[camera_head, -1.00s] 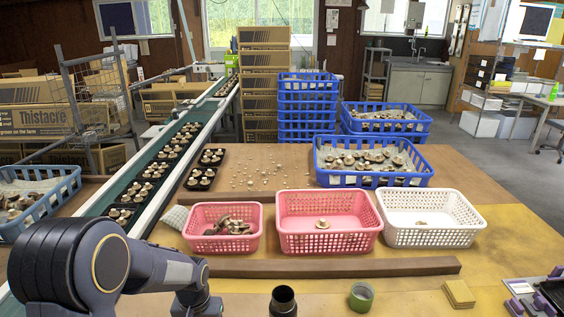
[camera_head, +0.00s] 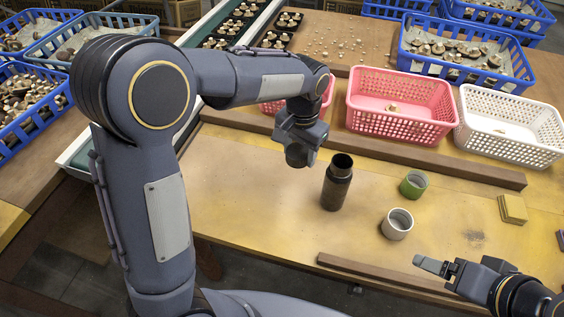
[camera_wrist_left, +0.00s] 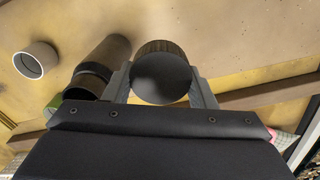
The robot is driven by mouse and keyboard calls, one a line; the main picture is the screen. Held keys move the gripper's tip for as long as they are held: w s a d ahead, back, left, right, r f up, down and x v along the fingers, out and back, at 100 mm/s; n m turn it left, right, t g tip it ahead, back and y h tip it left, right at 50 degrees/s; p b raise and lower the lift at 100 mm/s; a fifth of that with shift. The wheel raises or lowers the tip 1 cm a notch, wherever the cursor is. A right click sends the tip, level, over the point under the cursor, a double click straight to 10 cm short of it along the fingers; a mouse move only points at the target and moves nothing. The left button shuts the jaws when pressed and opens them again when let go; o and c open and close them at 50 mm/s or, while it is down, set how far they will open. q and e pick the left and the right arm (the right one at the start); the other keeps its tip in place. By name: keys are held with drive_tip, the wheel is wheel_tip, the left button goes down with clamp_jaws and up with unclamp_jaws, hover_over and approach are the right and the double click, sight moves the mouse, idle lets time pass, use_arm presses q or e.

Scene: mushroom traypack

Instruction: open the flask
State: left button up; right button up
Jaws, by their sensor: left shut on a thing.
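The dark flask (camera_head: 336,188) stands upright on the table, and its top shows a dark round opening. It also shows in the left wrist view (camera_wrist_left: 105,62), left of the fingers and apart from what they hold. My left gripper (camera_head: 302,150) is beside the flask's top, to its left and a little above the table. In the left wrist view my left gripper (camera_wrist_left: 160,85) is shut on a dark, round cap (camera_wrist_left: 162,78) with a brownish side. My right gripper (camera_head: 440,268) is low at the right, apart from the flask; its finger gap is unclear.
Another bar (camera_head: 370,272) lies in front. The table left of the flask is clear.

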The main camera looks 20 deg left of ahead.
use_arm(q)
drive_tip(key=shift+w+d+r, duration=0.1)
drive_tip(key=shift+d+r, duration=0.5)
drive_tip(key=shift+r, duration=0.2)
use_arm(e)
drive_tip(key=shift+c, duration=0.3)
use_arm(q)
drive_tip(key=shift+d+r+m, duration=0.1)
drive_tip(key=shift+r+m, duration=0.05)
drive_tip(key=shift+m, duration=0.15)
use_arm(e)
drive_tip(key=m+t+y, duration=0.2)
drive_tip(key=m+y, duration=0.5)
drive_tip(key=m, duration=1.7)
approach(302, 152)
drive_tip(key=x, duration=0.8)
drive_tip(key=shift+w+a+f, duration=0.15)
drive_tip(key=shift+w+a, duration=0.05)
